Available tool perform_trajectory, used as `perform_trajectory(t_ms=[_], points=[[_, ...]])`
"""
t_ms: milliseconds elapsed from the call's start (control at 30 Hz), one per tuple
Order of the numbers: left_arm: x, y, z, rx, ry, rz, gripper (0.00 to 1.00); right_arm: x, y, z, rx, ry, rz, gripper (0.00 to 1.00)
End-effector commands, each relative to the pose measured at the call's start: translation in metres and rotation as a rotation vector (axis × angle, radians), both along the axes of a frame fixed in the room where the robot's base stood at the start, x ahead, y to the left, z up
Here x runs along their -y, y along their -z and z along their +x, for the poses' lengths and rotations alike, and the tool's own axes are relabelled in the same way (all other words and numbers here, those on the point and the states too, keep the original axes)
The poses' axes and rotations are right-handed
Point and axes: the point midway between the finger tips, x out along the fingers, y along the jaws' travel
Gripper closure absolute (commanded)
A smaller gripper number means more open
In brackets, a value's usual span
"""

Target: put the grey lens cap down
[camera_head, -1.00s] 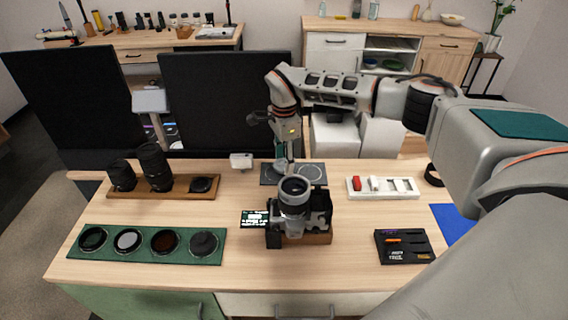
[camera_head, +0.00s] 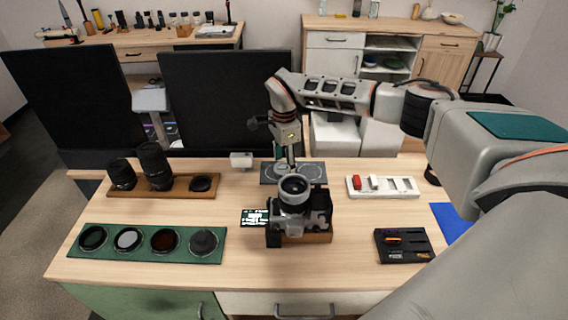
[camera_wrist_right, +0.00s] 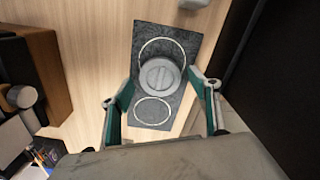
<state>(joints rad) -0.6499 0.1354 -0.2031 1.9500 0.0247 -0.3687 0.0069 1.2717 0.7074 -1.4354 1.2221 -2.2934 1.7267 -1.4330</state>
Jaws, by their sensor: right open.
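The grey lens cap (camera_wrist_right: 160,77) is a round disc with a bar across its face. In the head view my right gripper (camera_head: 286,165) is low over the mat (camera_head: 312,171), behind the camera (camera_head: 293,205); I cannot make out the cap there. My left gripper is out of view.
The camera stands in front of the mat. A white tray (camera_head: 411,193) and a black tray (camera_head: 413,255) are to the right. A wooden lens board (camera_head: 140,191) and a green filter mat (camera_head: 137,255) are to the left. A small white box (camera_head: 241,160) is beside the mat.

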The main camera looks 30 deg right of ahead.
Motion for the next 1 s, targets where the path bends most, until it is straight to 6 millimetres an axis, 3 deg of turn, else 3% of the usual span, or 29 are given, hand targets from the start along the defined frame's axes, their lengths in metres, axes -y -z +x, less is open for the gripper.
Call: perform_trajectory(t_ms=[600, 800, 1000], points=[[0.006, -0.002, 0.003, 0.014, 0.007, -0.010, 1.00, 0.000, -0.106, 0.001, 0.003, 0.001, 0.000, 0.39], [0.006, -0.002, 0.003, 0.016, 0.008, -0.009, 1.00, 0.000, -0.120, 0.000, 0.002, 0.000, 0.000, 0.39], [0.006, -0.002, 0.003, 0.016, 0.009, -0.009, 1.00, 0.000, -0.121, 0.000, 0.001, 0.000, 0.000, 0.39]])
